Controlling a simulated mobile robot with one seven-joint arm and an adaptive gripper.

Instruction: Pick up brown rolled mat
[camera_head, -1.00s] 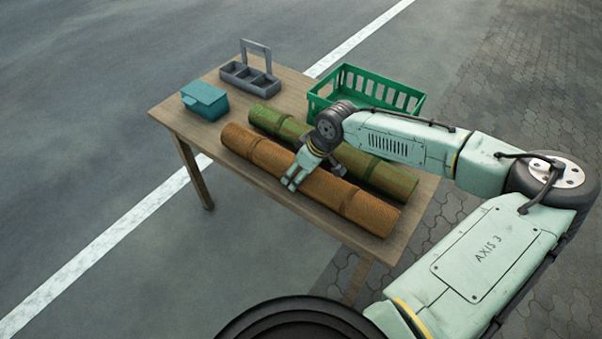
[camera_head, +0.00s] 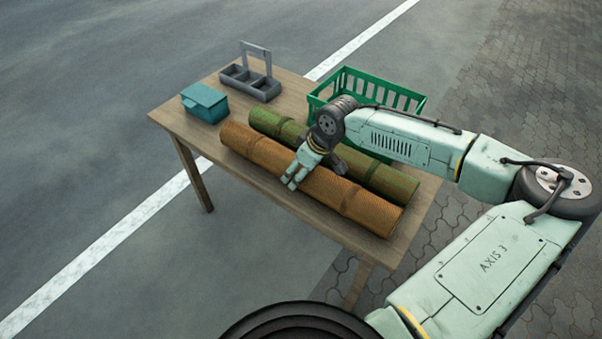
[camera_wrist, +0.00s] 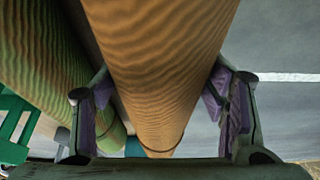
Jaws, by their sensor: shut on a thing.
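The brown rolled mat (camera_head: 350,199) is a long ribbed roll with dark bands, lying lengthwise along the near side of the wooden table (camera_head: 190,136). My gripper (camera_head: 293,181) reaches down over its middle from above. In the wrist view the mat (camera_wrist: 160,60) runs between the two fingers of my gripper (camera_wrist: 165,100), one on each side, and my gripper is shut on it. Any gap between the mat and the tabletop is too small to tell. The mat's underside is hidden.
A green rolled mat (camera_head: 385,178) lies parallel, close behind the brown one. A green basket (camera_head: 400,99) stands at the table's back right. A teal box (camera_head: 205,101) and a grey caddy (camera_head: 262,88) stand at the left. Open pavement surrounds the table.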

